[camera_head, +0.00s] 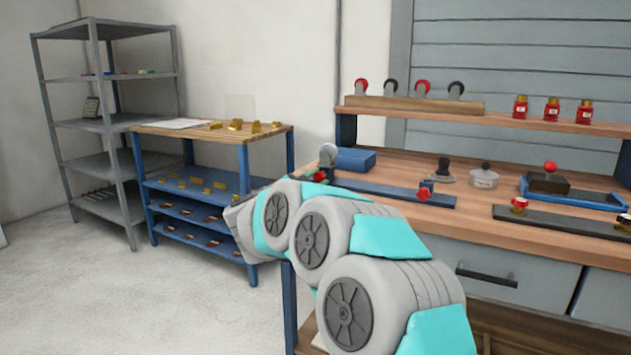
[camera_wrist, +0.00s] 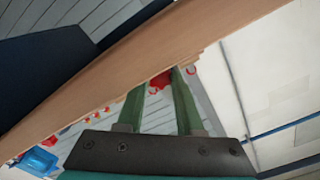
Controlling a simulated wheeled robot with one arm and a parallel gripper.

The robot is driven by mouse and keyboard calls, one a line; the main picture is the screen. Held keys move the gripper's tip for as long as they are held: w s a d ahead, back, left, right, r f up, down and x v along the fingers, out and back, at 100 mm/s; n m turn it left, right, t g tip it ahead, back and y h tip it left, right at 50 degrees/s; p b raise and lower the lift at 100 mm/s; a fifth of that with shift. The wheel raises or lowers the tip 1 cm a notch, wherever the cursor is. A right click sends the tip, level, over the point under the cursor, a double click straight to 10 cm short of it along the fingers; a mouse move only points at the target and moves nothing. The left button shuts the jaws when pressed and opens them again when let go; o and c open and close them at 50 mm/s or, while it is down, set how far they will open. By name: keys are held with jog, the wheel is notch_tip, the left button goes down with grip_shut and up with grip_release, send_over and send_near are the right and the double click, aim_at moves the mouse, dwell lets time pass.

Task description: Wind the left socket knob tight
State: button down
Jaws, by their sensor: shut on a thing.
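A dark blue rail (camera_head: 385,191) lies along the bench's front left. A red knob (camera_head: 319,177) sits at its left end, partly hidden by my arm, and another red knob (camera_head: 424,195) sits at its right end. In the head view my arm covers my gripper. In the wrist view my gripper (camera_wrist: 161,79) has two green fingers closed around a red knob, which shows between the fingertips (camera_wrist: 160,78). The knob's far side and its socket are hidden there. I cannot tell from the picture how tight the knob sits.
A wooden workbench (camera_head: 470,225) carries a blue box (camera_head: 355,160), a round grey pot (camera_head: 484,177) and a blue tray (camera_head: 590,203). A raised shelf (camera_head: 480,119) runs behind. A smaller blue-framed table (camera_head: 165,135) and grey rack (camera_head: 88,125) stand left. The floor at left is clear.

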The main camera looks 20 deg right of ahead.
jog(key=c, duration=0.5)
grip_release()
jog(key=shift+c, duration=0.2)
